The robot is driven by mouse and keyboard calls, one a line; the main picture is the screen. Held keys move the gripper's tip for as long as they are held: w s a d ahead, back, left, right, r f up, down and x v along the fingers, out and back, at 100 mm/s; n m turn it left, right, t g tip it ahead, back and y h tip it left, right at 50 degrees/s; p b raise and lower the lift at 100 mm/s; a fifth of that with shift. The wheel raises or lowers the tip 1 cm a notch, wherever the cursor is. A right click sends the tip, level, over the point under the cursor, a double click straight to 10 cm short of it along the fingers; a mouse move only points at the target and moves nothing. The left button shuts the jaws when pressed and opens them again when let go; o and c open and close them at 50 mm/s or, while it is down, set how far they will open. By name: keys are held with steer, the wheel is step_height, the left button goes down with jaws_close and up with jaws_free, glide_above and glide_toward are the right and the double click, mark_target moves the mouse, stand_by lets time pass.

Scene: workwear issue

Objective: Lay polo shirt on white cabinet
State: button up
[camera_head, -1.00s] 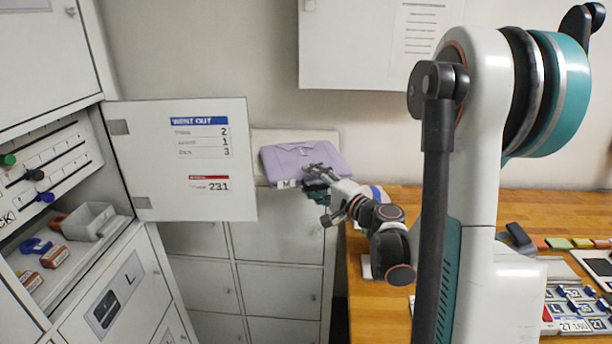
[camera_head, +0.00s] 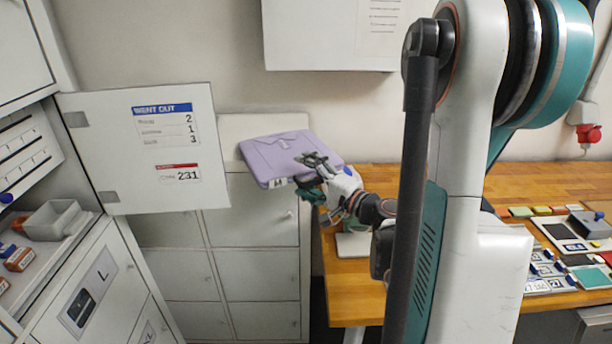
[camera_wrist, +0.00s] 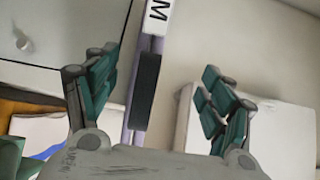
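The folded lilac polo shirt (camera_head: 280,152) is at the top of the white cabinet (camera_head: 262,220), reaching past its right edge in the head view. Whether it rests fully on the top, I cannot tell. My gripper (camera_head: 315,175) is at the shirt's front right edge, one finger above and one below. In the wrist view the shirt's edge (camera_wrist: 157,45), with an M label and a dark band, runs between the fingers of my gripper (camera_wrist: 160,95). The fingers stand wide apart, with gaps visible on both sides of the shirt.
An open white door (camera_head: 145,150) with a "went out" list stands left of the shirt. A wall cabinet (camera_head: 335,40) hangs above. A wooden table (camera_head: 350,290) is right of the white cabinet, with tags and trays (camera_head: 565,240). A grey bin (camera_head: 50,222) sits on the left shelf.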

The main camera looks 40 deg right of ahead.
steer(key=shift+o, duration=1.2)
steer(key=s+d, duration=0.1)
steer(key=s, duration=0.7)
steer(key=shift+d, duration=0.25)
steer(key=shift+w+a, duration=0.1)
steer(key=shift+w, duration=0.1)
